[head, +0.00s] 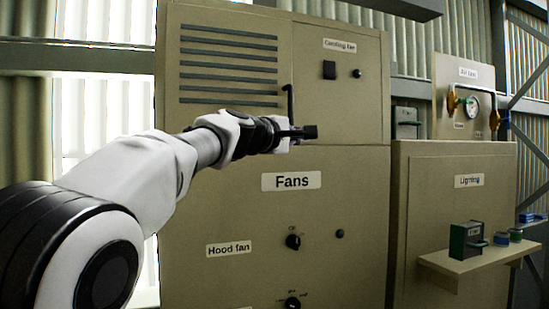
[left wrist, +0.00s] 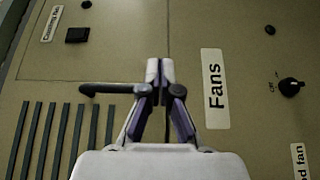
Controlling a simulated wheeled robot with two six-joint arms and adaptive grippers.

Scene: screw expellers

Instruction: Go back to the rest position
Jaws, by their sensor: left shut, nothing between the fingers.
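My left arm (head: 135,175) reaches in from the left of the head view, across the front of the beige Fans cabinet (head: 350,220). My left gripper (head: 304,132) is in front of the cabinet, just above the Fans label (head: 291,181). In the left wrist view the gripper's fingertips (left wrist: 160,70) are together and hold nothing. A dark bar handle (head: 289,103) stands on the cabinet close to the gripper. It also shows in the left wrist view (left wrist: 108,88), beside the fingers; I cannot tell whether they touch. My right gripper is not in view.
Dark vent slats (head: 228,66) lie at the cabinet's upper left. Two knobs (head: 293,241) (head: 292,303) are below the label. To the right are a Lighting cabinet (head: 480,215), a shelf (head: 470,266) with small boxes, and a pressure gauge (head: 471,102).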

